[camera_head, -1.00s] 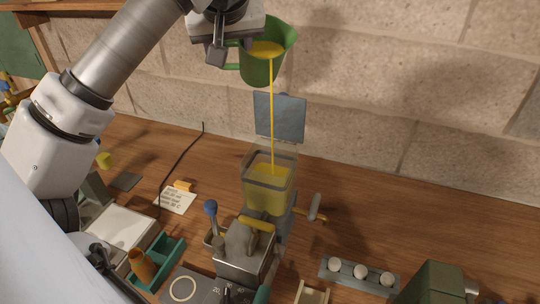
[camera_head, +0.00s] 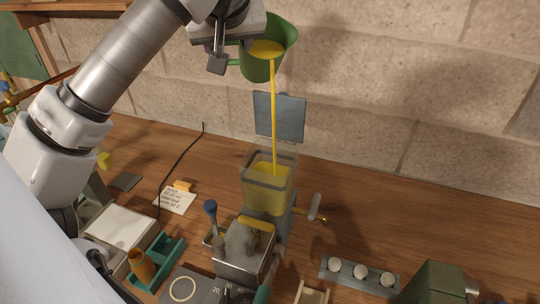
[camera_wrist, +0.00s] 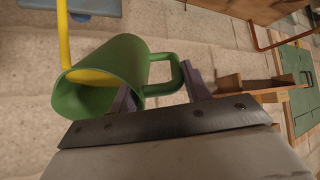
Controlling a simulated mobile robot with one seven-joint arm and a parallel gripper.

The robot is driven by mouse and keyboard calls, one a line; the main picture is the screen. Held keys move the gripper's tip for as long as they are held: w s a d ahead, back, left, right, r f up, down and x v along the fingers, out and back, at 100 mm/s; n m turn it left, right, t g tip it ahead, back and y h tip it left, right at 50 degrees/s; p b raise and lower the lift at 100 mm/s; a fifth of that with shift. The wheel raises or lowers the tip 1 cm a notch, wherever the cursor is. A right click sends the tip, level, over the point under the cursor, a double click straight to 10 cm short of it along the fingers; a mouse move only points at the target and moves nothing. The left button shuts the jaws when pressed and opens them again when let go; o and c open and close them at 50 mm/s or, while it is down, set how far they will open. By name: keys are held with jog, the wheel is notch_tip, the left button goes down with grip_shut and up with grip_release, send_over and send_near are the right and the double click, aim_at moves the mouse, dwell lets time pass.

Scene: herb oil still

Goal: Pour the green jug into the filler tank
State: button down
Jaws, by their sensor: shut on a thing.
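The green jug (camera_head: 264,64) is high above the bench, tilted, with yellow liquid at its lip. My gripper (camera_head: 222,52) is shut on the jug's handle at its left; the wrist view shows the jug (camera_wrist: 125,68) with its handle between my fingers (camera_wrist: 165,90). A thin yellow stream (camera_head: 274,115) runs straight down from the lip. It falls into the open top of the clear filler tank (camera_head: 268,190), which holds yellow liquid. The tank stands on a grey metal filler with a blue-knobbed lever. The blue-grey lid (camera_head: 280,117) stands raised behind the tank.
A grey rail with white round pieces (camera_head: 360,271) lies at the front right, near a dark green box (camera_head: 440,284). A teal tray (camera_head: 157,264) with an amber bottle and a paper note (camera_head: 175,201) are at the left. The stone wall is close behind.

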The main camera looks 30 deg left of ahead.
jog(key=shift+w+a+f, duration=0.1)
jog(key=shift+a+f, duration=0.05)
dwell(0.3)
jog(key=shift+d+b, duration=0.2)
jog(key=shift+b, duration=0.15)
